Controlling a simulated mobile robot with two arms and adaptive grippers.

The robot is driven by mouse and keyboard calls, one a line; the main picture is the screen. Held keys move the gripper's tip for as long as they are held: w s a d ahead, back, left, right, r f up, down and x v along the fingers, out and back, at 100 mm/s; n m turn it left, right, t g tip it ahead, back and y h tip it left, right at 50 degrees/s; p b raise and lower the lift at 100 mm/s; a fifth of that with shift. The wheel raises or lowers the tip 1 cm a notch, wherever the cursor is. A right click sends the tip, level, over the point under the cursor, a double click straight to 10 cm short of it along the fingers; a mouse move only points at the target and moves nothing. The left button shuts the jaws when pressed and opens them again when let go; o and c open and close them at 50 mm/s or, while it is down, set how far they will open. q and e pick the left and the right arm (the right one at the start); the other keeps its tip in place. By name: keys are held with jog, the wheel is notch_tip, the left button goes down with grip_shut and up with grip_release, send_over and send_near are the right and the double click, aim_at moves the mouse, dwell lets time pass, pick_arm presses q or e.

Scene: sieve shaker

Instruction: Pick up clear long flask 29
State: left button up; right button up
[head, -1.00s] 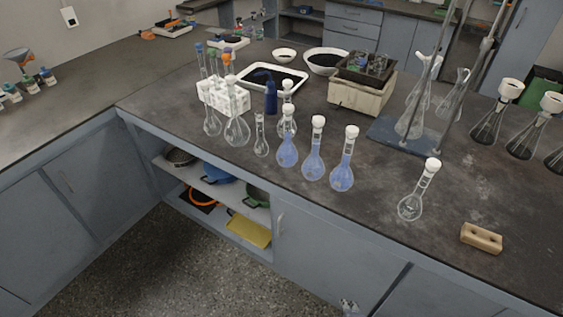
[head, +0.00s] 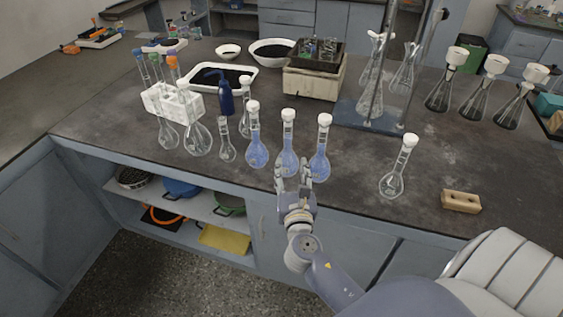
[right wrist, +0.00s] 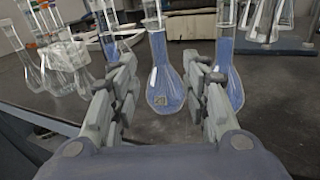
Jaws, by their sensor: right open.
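No number 29 can be read, so I cannot tell which clear flask it is. Other clear flasks (head: 198,141) stand at the left, beside a white rack. Three flasks of blue liquid stand mid-table; the middle one (head: 287,163) appears between my finger tips in the right wrist view (right wrist: 164,92). My right gripper (head: 293,178) is open and empty at the table's front edge, before that flask; contact cannot be told. My left gripper is not in view.
A wooden block (head: 461,201) lies at the right. A retort stand base (head: 350,115) and a beige device (head: 312,85) stand behind. Conical flasks (head: 474,100) line the back right. The table around the right clear flask is mostly bare.

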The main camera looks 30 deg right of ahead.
aim_at(288, 143)
jog(key=shift+n, duration=0.5)
jog(key=x, duration=0.3)
jog(key=r+x, duration=0.1)
jog(key=x, duration=0.1)
jog(key=shift+w+a+p, duration=0.2)
jog(key=shift+w+p, duration=0.1)
jog(key=shift+p, duration=0.1)
jog(key=shift+p+x, duration=0.4)
jog(key=shift+x, duration=2.6)
jog(key=shift+s+d+r, duration=0.15)
jog(key=shift+d+r, duration=0.05)
jog(key=shift+r, duration=0.05)
grip_shut()
